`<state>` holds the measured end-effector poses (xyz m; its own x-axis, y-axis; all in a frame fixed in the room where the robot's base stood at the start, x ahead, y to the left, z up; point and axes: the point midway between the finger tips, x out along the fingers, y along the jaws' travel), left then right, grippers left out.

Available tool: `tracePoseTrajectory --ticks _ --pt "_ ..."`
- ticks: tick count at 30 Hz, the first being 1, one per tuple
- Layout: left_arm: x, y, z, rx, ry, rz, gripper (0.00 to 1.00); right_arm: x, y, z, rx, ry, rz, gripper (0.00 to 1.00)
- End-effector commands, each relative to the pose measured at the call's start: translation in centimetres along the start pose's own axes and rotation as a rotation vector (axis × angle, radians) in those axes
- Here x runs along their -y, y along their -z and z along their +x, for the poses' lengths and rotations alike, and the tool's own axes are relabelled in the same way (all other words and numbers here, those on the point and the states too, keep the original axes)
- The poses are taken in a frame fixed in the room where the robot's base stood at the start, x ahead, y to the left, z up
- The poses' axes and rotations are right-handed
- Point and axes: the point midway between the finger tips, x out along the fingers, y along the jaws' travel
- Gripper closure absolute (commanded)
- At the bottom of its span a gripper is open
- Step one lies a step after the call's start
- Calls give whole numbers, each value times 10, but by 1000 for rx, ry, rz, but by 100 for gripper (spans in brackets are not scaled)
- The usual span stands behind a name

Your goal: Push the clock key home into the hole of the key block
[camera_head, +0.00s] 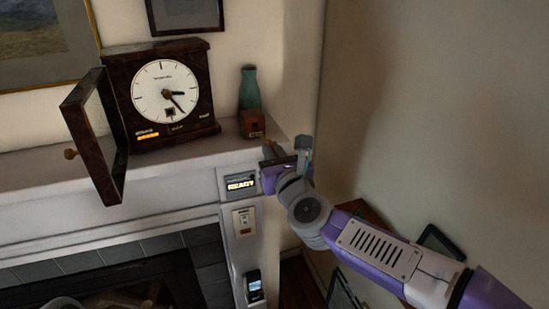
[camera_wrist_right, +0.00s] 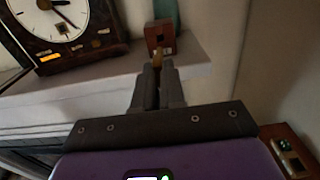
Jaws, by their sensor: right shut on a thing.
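The key block (camera_head: 252,124) is a small reddish-brown cube with a dark hole in its front face, standing on the mantel shelf. It also shows in the right wrist view (camera_wrist_right: 159,34), just beyond my fingertips. My right gripper (camera_head: 272,153) is in front of the shelf edge, below and slightly right of the block. It is shut on the clock key (camera_wrist_right: 157,58), a small brass piece projecting from the fingertips towards the block. The key's far end overlaps the block's lower front in the wrist view; I cannot tell whether they touch. My left gripper is not in view.
A dark clock (camera_head: 163,95) with its glass door (camera_head: 95,135) swung open stands left of the block. A green bottle (camera_head: 249,90) is close behind the block. The mantel shelf (camera_head: 190,149) is clear in front of the clock. A wall rises on the right.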

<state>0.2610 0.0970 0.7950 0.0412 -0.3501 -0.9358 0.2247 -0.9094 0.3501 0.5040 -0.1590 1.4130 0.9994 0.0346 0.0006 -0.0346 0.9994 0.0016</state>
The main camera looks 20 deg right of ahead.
Motion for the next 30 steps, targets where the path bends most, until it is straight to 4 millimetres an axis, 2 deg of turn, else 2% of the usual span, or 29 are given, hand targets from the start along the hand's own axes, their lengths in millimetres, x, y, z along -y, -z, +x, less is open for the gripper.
tracePoseTrajectory --ticks 6,12,30 --pt "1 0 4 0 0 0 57 0 1 23 -1 -1 -1 100" --pt "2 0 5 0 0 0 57 0 1 36 0 0 0 100" --pt "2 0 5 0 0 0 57 0 0 42 0 0 -1 100"
